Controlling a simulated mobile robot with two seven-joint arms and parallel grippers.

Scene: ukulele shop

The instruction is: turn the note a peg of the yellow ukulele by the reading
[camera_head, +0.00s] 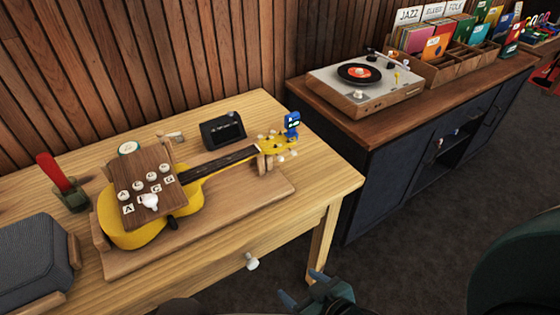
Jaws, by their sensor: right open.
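The yellow ukulele (195,199) lies on a wooden cradle board (265,187) on the table, its headstock (268,146) toward the right. Several pale pegs stick out on both sides of the headstock; which is note A cannot be told. My right gripper (301,287) is open and empty, low in front of the table, apart from the ukulele. My left gripper is out of view.
A brown board (140,170) with lettered white knobs covers part of the ukulele body. A red-handled thing in a dark cup (72,197) and a grey speaker (35,260) are left. A turntable (365,80) and record crates stand on the right cabinet (420,110). A white drawer knob (251,261) sticks out in front.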

